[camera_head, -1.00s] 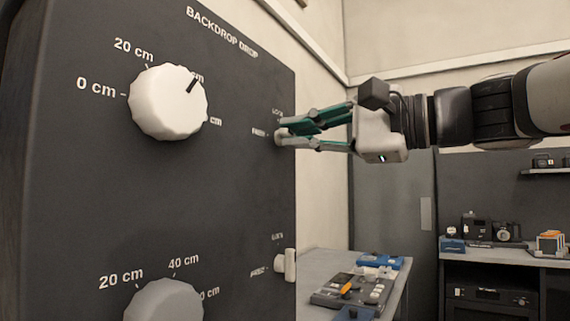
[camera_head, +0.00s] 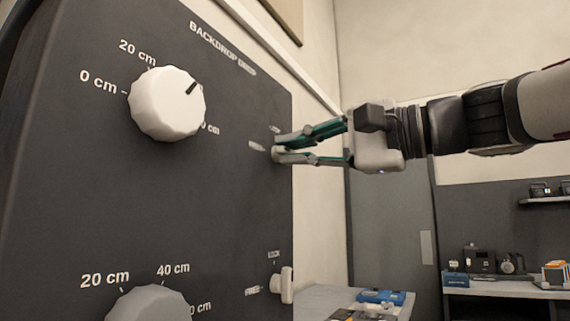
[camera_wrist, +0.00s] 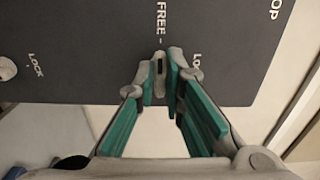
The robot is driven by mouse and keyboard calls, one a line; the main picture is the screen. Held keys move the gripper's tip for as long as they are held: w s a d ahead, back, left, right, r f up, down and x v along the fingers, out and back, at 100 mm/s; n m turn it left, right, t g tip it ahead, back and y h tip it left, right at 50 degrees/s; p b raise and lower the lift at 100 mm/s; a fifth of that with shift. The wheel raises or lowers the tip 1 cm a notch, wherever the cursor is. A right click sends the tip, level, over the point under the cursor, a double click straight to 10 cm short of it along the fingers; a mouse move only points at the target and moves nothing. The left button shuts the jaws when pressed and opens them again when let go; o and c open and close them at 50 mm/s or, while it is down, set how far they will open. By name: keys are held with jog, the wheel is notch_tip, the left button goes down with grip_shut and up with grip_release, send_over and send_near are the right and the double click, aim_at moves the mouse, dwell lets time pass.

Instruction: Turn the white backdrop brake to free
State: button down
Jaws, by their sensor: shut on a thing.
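The white backdrop brake (camera_head: 276,153) is a small pale handle at the right edge of the dark panel, mostly hidden by my fingers in the head view. In the wrist view the brake (camera_wrist: 160,66) shows between the fingertips, its dark mark in line with the FREE dash. The LOCK label lies to its right there. My gripper (camera_head: 282,150) reaches in from the right and is shut on the brake; its teal fingers also show in the wrist view (camera_wrist: 162,85).
A large white knob (camera_head: 167,104) sits left of the brake on the panel. A grey knob (camera_head: 150,305) and a second pale brake handle (camera_head: 287,285) are below. A bench with equipment (camera_head: 380,298) stands behind, and a shelf of cameras is farther right.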

jog(key=c, duration=1.7)
grip_release()
jog(key=v, duration=1.2)
